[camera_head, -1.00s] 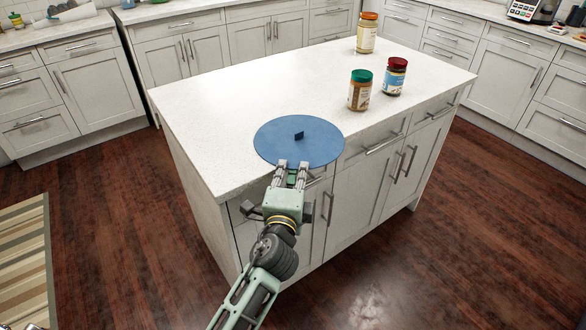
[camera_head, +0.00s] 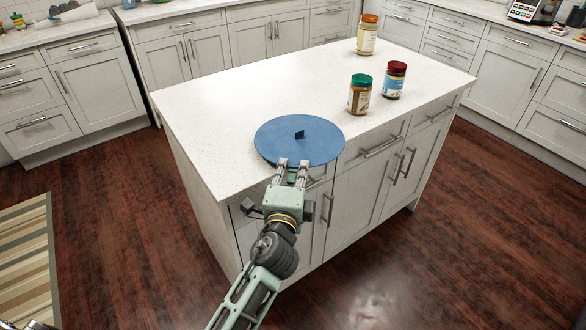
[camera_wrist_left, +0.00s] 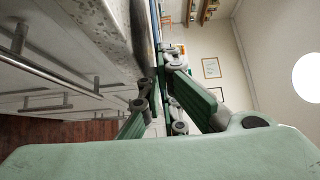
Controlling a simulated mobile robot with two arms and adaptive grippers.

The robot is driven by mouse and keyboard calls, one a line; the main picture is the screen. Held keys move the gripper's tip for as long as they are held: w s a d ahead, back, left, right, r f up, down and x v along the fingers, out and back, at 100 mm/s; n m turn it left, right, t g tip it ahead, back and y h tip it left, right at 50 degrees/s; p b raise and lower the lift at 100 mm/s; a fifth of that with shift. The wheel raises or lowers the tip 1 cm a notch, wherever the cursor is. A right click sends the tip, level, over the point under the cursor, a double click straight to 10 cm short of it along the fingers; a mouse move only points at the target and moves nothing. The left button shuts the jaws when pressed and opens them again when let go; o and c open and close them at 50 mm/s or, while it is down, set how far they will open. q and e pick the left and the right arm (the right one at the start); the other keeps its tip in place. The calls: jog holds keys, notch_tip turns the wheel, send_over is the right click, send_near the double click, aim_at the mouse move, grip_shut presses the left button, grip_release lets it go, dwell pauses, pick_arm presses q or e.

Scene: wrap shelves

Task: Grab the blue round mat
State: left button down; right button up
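The blue round mat (camera_head: 275,138) lies at the near left part of the white island top, its front rim at the counter's front edge. A small dark upright tab (camera_head: 299,135) stands at its middle. My left gripper (camera_head: 293,163) is at the mat's front rim, with its fingertips reaching the rim. In the left wrist view the mat (camera_wrist_left: 155,28) shows nearly edge-on as a thin blue strip in front of the fingers (camera_wrist_left: 158,82). Whether the fingers press on the rim is hard to tell. My right gripper is not in view.
On the island top (camera_head: 215,110) stand a green-lidded jar (camera_head: 359,98), a red-lidded jar (camera_head: 394,82) and an orange-lidded jar (camera_head: 367,38), all right of the mat. Drawer handles (camera_head: 381,147) stick out from the island's front. The counter left of the mat is clear.

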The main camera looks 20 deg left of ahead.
pick_arm(q)
jog(key=s+d+r+p, duration=0.1)
jog(key=s+r, duration=0.1)
jog(key=s, duration=0.5)
jog(key=s+d+r+p, duration=0.1)
jog(key=s+r, duration=0.2)
jog(key=s, duration=0.3)
jog(key=shift+s+p, duration=0.3)
jog(key=shift+s, duration=0.05)
